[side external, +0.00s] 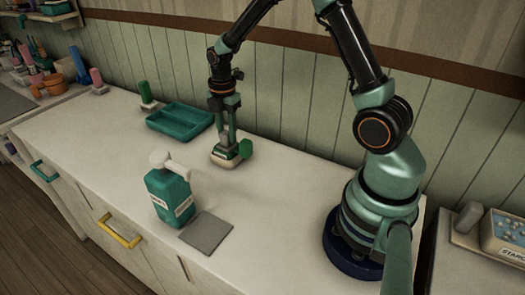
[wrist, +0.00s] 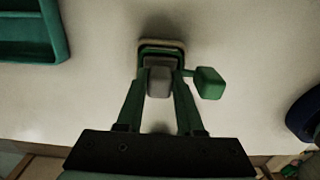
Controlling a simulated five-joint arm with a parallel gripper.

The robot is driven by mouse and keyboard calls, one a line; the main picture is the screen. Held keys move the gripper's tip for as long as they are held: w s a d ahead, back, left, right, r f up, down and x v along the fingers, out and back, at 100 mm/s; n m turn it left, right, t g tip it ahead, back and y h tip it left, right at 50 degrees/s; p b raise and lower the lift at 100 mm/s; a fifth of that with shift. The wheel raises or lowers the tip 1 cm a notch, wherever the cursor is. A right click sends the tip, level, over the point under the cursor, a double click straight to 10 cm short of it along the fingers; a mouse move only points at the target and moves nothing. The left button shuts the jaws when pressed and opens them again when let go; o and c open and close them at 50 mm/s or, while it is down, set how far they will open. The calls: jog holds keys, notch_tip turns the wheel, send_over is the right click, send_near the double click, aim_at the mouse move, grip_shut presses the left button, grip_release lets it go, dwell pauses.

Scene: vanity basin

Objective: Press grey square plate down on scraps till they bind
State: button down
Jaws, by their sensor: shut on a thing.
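A thin grey square plate (side external: 206,232) lies flat on the counter, in front of a green pump bottle. My gripper (side external: 229,143) is well behind it, near the middle of the counter, and not touching it. My gripper is shut on a grey-handled tool with a green and cream base (side external: 226,160); a green cube (side external: 246,148) juts from its side. In the wrist view the tool's grey handle (wrist: 159,80) sits between the two green fingers (wrist: 159,88). The base is at or just above the counter; I cannot tell which. I see no scraps.
The green bottle (side external: 170,194) with a white pump stands beside the plate. A teal tray (side external: 180,121) lies behind left, with a green upright object (side external: 147,95) next to it. The counter (side external: 290,205) is clear between tool and plate.

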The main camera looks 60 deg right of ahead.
jog(key=shift+f, duration=0.9)
dwell(0.9)
jog(key=shift+r, duration=0.65)
dwell(0.4)
jog(key=shift+r, duration=3.1)
